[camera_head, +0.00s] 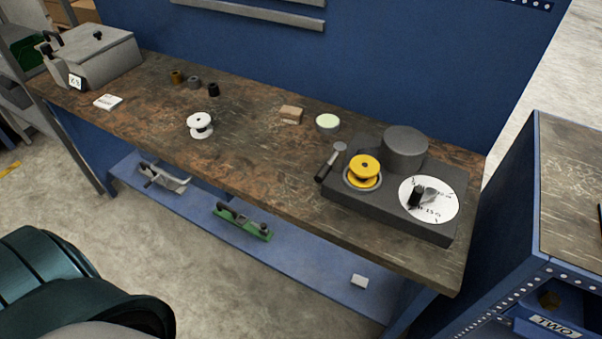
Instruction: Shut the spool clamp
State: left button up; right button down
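A dark grey block-shaped fixture (325,204) sits at the right end of the bench. A yellow spool (365,166) stands upright in a round seat on it. A lever with a black grip and a round pale end (331,162) is at the fixture's left, beside the spool and angled away from it. It looks like the clamp's arm, but I cannot tell how it is joined. A white dial (443,205) with a black knob (416,196) is at the fixture's right. A dark grey cylinder (404,147) rises behind the spool. Neither gripper is in view.
The worn bench (255,155) carries a white spool (200,125), a small wooden block (291,114), a round pale-topped dish (328,122), several small dark pieces and a grey box (95,55). Hand planes (243,221) lie on the blue lower shelf. A blue cabinet (570,200) stands at right.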

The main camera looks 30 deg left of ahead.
aim_at(340, 148)
jog(key=k+j, duration=0.1)
jog(key=j, duration=1.1)
jog(key=k+j+z, duration=0.1)
jog(key=j, duration=0.5)
jog(key=k+j, duration=0.15)
jog(key=j, duration=0.45)
